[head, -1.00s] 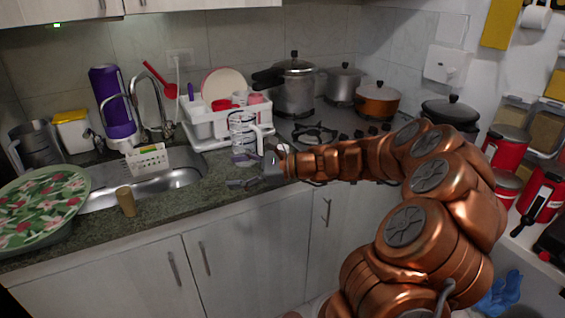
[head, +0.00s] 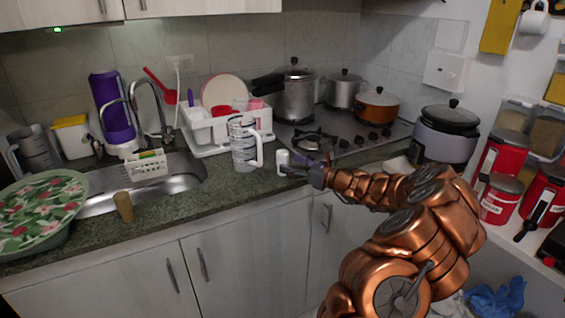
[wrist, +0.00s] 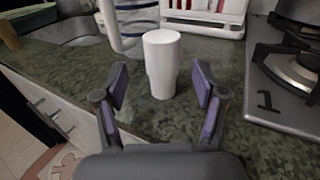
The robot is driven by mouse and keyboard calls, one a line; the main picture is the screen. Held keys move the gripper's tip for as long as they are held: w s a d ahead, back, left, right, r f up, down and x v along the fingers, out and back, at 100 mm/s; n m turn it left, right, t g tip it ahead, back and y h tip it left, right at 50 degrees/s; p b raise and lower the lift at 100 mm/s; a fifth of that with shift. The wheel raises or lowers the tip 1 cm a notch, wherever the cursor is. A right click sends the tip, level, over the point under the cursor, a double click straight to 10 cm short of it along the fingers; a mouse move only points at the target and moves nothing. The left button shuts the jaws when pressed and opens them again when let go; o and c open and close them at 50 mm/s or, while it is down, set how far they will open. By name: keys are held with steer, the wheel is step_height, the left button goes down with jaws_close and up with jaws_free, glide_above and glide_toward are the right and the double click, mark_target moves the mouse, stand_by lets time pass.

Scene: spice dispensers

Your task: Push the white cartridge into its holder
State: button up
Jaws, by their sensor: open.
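A white cylinder, which I take as the white cartridge (wrist: 163,62), stands upright on the counter in the wrist view. Its top part is slightly wider than its lower part. It also shows as a small white shape in the head view (head: 283,160), right of the jug. My gripper (wrist: 160,82) is open, with one purple-padded finger on each side of the cylinder's lower part and the cylinder a little beyond the tips. In the head view my gripper (head: 298,164) is close to its right side. I cannot make out a separate holder.
A clear jug with a handle (head: 243,145) stands just left of the cylinder. A white dish rack (head: 205,130) is behind, and the stove (head: 345,143) is to the right. The sink (head: 180,178) is at the left. The counter's front edge is close below my gripper.

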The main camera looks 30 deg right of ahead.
mark_target(283, 159)
steer(key=x, duration=0.4)
steer(key=shift+w+d, duration=0.1)
steer(key=shift+w, duration=0.05)
jaws_close()
stand_by(0.5)
steer(key=shift+r, duration=0.1)
